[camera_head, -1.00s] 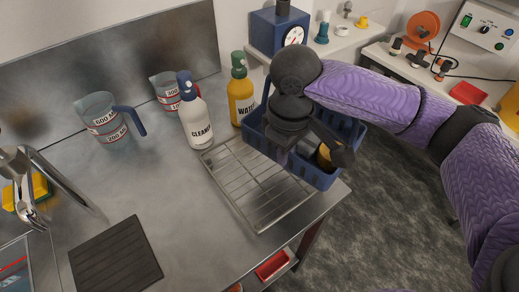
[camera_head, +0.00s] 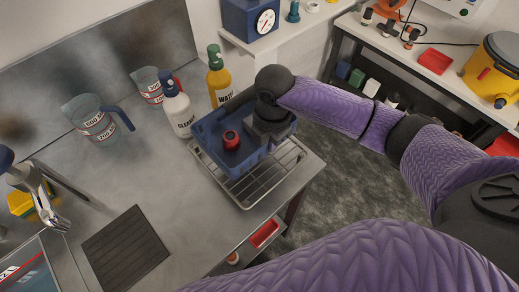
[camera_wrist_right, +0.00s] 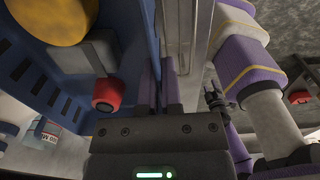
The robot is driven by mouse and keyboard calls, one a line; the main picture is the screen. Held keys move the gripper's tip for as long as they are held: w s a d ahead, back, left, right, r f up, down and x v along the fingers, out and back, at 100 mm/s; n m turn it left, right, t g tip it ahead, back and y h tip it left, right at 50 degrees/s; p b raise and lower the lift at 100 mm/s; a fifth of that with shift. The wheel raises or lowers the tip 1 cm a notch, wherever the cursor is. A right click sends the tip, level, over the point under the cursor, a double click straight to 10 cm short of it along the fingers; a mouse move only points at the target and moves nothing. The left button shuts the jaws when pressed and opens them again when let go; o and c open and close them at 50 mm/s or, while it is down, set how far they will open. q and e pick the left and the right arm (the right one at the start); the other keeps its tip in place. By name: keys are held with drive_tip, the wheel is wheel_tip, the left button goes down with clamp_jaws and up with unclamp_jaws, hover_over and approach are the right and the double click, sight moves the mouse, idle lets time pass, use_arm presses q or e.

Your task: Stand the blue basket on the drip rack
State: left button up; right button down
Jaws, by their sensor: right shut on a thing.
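The blue basket (camera_head: 243,160) is over the back part of the wire drip rack (camera_head: 257,190) in the head view. It looks roughly upright; I cannot tell whether its base touches the wires. A red-topped thing (camera_head: 231,140) is inside it. My right gripper (camera_head: 270,137) is shut on the basket's right-hand wall. In the right wrist view, the gripper fingers (camera_wrist_right: 166,85) close on the blue basket wall (camera_wrist_right: 146,40), with a red part (camera_wrist_right: 107,93) and a yellow round thing (camera_wrist_right: 55,20) beside them. My left gripper is out of view.
The cleaner bottle (camera_head: 177,108) and yellow water bottle (camera_head: 219,78) stand close behind the basket. Measuring jugs (camera_head: 93,122) stand further left. A dark ribbed mat (camera_head: 125,249) lies near the sink tap (camera_head: 45,195). The bench ends just right of the rack.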

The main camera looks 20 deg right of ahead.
wheel_tip(320, 180, down, 6)
drive_tip(key=shift+r+b, duration=0.1)
drive_tip(key=shift+b, duration=0.55)
drive_tip(key=c, duration=0.8)
unclamp_jaws()
